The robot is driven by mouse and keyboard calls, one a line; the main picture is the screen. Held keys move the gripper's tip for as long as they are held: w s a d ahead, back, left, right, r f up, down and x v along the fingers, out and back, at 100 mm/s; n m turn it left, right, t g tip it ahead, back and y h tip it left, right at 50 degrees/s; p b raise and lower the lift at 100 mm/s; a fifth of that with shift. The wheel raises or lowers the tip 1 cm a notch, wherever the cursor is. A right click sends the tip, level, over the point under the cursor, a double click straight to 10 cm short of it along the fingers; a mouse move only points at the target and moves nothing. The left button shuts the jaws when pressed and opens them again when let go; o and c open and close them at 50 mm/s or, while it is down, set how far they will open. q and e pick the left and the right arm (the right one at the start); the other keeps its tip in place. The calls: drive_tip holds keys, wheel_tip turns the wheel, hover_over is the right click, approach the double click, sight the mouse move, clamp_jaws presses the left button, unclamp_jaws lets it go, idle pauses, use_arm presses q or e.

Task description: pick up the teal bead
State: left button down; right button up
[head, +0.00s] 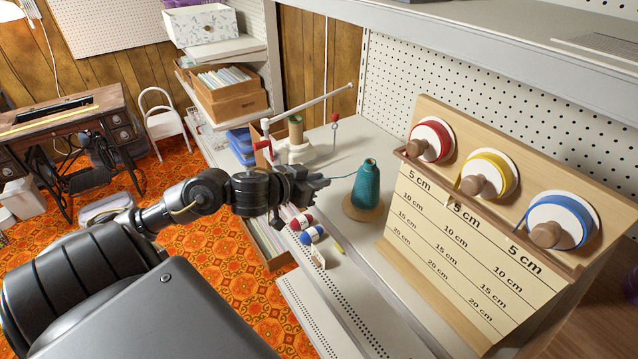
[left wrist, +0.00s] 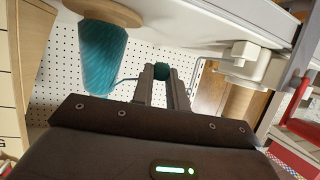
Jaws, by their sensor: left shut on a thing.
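The teal bead (left wrist: 161,70) shows in the left wrist view between the fingertips of my left gripper (left wrist: 163,80). The gripper is shut on it. In the head view my left gripper (head: 318,183) is just left of the teal thread cone (head: 367,186), and I cannot make out the bead there. The cone stands upright on a round wooden base (head: 363,210); it also shows upside down in the left wrist view (left wrist: 100,60). A teal thread runs from the cone toward the gripper. My right gripper is not in view.
Behind the gripper stands a white stand (head: 297,150) with a long rod and red knobs. Red (head: 302,221) and blue (head: 312,235) spools lie in front. A wooden measuring board (head: 470,215) with ribbon reels stands at right. The shelf (head: 395,275) before the board is largely clear.

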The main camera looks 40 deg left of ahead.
use_arm(q)
drive_tip(key=s+d+r+p, duration=0.5)
drive_tip(key=s+r+p, duration=0.2)
drive_tip(key=s+p, duration=0.3)
drive_tip(key=p, duration=0.3)
drive_tip(key=shift+s+d+r+p, duration=0.3)
drive_tip(key=shift+d+p, duration=0.05)
